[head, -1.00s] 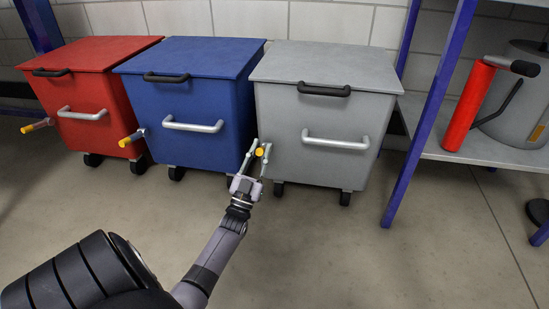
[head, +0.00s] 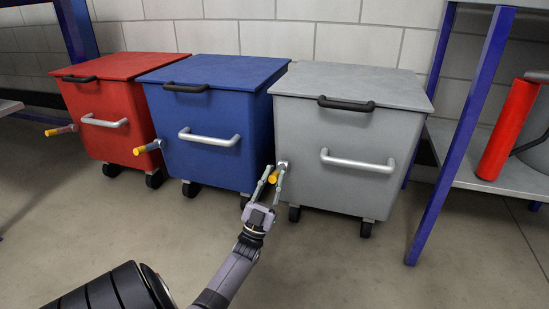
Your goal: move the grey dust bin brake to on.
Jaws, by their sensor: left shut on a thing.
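The grey dust bin (head: 300,145) stands at the right of a row of three bins, its lid closed. Its brake lever (head: 273,179) has a yellow end and sticks out low at the bin's front left corner, slanting down and left from its pivot. My left gripper (head: 275,175) is shut on the lever, one finger on each side of the yellow end. The fingers hide part of the lever. My right gripper is not in view.
A blue bin (head: 195,110) and a red bin (head: 98,105) stand to the left, each with a yellow-ended lever. A shelf with a blue post (head: 460,140) and a red cylinder (head: 508,130) is at right. The floor in front is clear.

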